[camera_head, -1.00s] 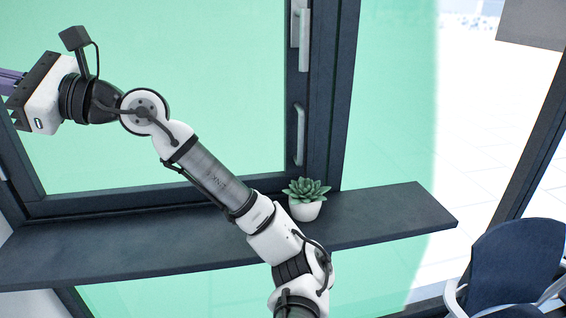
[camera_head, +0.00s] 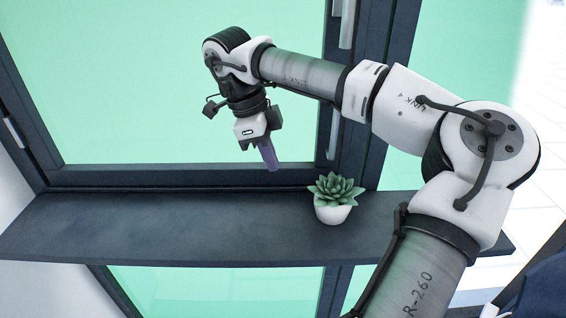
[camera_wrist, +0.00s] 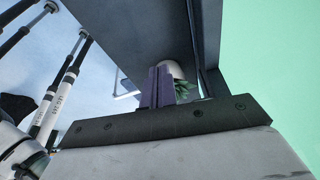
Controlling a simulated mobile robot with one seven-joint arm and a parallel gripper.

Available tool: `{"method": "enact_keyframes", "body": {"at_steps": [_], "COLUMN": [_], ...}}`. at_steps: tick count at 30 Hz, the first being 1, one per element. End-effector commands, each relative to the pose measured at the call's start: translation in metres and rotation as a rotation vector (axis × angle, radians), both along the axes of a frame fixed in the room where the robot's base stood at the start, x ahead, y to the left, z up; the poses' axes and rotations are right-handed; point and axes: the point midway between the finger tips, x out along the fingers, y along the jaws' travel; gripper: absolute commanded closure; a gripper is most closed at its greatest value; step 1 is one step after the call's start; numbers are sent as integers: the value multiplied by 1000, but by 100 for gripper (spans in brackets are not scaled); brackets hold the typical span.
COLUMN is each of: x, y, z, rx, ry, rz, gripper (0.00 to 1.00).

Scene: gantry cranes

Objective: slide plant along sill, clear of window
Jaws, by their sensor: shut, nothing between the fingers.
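The plant (camera_head: 335,190) is a green succulent in a white pot, upright on the dark sill (camera_head: 160,228), right of the sill's middle and in front of the window's frame post. My gripper (camera_head: 271,167) points down above the sill, to the left of the plant and apart from it in the head view. Its purple fingers are together and empty. In the wrist view, my gripper (camera_wrist: 158,72) partly covers the plant (camera_wrist: 183,88), whose white pot and some leaves show behind the fingers. The window (camera_head: 150,80) has greenish glass in a dark frame.
The sill's left part is bare. A vertical handle (camera_head: 334,132) is on the window frame behind the plant. My arm spans the right side and covers part of the sill's right end. A dark blue chair edge shows at the lower right.

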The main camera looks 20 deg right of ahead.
Motion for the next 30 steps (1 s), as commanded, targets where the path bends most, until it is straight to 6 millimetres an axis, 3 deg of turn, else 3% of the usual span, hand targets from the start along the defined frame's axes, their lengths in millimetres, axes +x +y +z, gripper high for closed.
{"method": "enact_keyframes", "body": {"at_steps": [12,21,30], "x": [-10,-23,-24], "y": [-22,-55,-58], "z": [-81,-80,-82], "rx": [7,6,5], "ry": [0,-3,-3], "rz": [2,2,3], "gripper": [100,100,100]}}
